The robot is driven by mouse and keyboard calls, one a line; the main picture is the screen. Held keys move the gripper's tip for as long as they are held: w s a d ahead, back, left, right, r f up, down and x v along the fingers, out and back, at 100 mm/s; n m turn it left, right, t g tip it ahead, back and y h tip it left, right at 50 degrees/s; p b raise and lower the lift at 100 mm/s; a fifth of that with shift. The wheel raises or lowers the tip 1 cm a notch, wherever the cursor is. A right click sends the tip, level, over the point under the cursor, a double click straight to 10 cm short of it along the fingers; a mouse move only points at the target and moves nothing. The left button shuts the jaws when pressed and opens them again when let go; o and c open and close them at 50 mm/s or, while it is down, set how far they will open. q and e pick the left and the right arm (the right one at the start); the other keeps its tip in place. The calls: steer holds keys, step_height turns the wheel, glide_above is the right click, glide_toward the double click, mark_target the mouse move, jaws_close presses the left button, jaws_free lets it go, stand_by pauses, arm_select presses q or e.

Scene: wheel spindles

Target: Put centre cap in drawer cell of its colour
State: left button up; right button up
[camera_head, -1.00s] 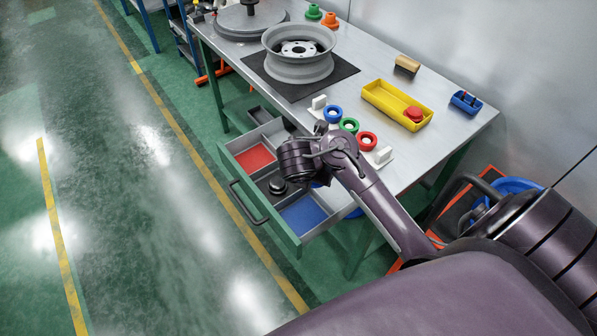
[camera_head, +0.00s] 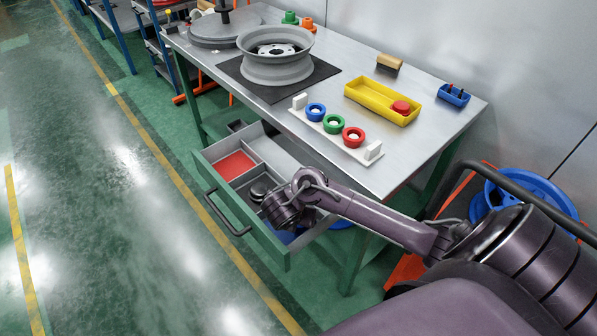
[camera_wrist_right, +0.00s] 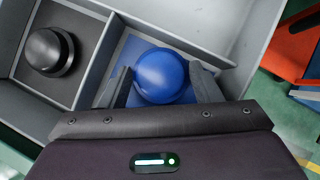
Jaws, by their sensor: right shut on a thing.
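In the right wrist view, my right gripper (camera_wrist_right: 163,84) is shut on a blue centre cap (camera_wrist_right: 162,73), one finger on each side of it. The cap is over the blue-floored cell (camera_wrist_right: 128,50) of the open drawer; I cannot tell whether it touches the floor. In the head view my right wrist (camera_head: 284,205) hides the cap and most of that cell. A black cap (camera_wrist_right: 48,50) sits in the dark cell beside it. The drawer (camera_head: 245,222) also has a red-floored cell (camera_head: 234,166), which is empty. My left gripper is not in view.
A red cap (camera_head: 402,107) sits in the yellow tray (camera_head: 375,98) on the bench. A white stand with blue, green and red rings (camera_head: 353,136) is near the bench edge above the drawer. A wheel rim (camera_head: 276,60) stands on a black mat. Grey drawer walls border the cells.

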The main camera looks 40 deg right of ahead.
steer(key=shift+r, duration=0.1)
steer(key=shift+f, duration=0.2)
steer(key=o, duration=0.7)
steer(key=shift+r, duration=0.3)
steer(key=p+v, duration=0.6)
steer(key=v, duration=0.6)
steer(key=shift+f+p, duration=0.1)
steer(key=shift+p, duration=0.2)
